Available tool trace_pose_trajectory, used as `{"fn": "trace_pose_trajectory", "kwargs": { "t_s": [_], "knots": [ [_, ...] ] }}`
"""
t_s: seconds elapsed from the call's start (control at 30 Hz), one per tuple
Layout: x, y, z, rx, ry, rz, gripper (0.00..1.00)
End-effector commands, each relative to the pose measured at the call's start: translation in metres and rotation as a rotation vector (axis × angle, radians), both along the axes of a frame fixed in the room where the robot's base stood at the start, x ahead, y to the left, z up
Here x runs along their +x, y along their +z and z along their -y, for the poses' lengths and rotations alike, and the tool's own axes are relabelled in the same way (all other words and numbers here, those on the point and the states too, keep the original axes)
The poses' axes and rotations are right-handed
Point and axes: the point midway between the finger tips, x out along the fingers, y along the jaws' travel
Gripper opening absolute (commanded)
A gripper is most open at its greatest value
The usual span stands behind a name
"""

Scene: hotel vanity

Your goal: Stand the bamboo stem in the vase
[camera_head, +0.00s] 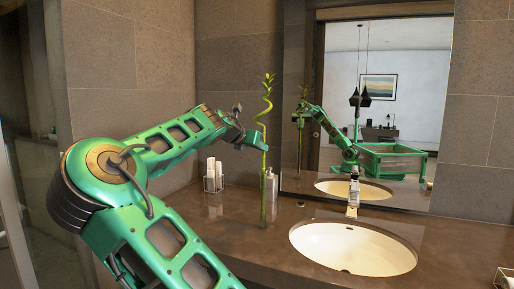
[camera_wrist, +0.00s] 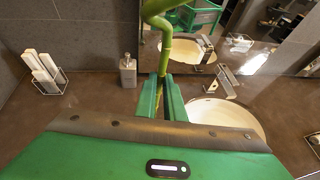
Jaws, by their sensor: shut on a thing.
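The green bamboo stem (camera_head: 263,165), with a curled top and small leaves, stands about upright above the counter in the head view. My gripper (camera_head: 257,141) is shut on it around its middle. In the wrist view the stem (camera_wrist: 156,42) rises from between the green fingers of my gripper (camera_wrist: 162,92). Its lower part is mostly hidden there. In the head view its lower end is close to the counter top, and I cannot tell whether it touches. I cannot make out a vase in either view.
The brown counter (camera_head: 222,222) holds a white sink (camera_head: 352,248) with a metal faucet (camera_head: 353,192), a soap dispenser (camera_head: 271,184) behind the stem and a rack of white rolls (camera_head: 213,177) at left. A mirror (camera_head: 400,120) stands behind. A wire holder (camera_head: 504,279) is at right.

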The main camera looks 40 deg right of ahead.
Motion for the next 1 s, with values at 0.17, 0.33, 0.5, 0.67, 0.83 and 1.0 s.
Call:
{"fn": "trace_pose_trajectory", "kwargs": {
  "t_s": [0.17, 0.33, 0.5, 0.67, 0.83, 1.0],
  "knots": [
    [0.000, -0.006, 0.000, 0.000, 0.000, 0.000, 0.00],
    [0.000, -0.012, 0.000, 0.000, 0.000, 0.000, 0.00],
    [0.000, -0.018, 0.000, 0.000, 0.000, 0.000, 0.00],
    [0.000, -0.023, 0.000, -0.001, 0.000, 0.000, 0.00],
    [0.000, -0.024, 0.000, -0.001, 0.000, 0.000, 0.00],
    [0.000, -0.024, 0.000, -0.001, 0.000, 0.000, 0.00]
  ]
}}
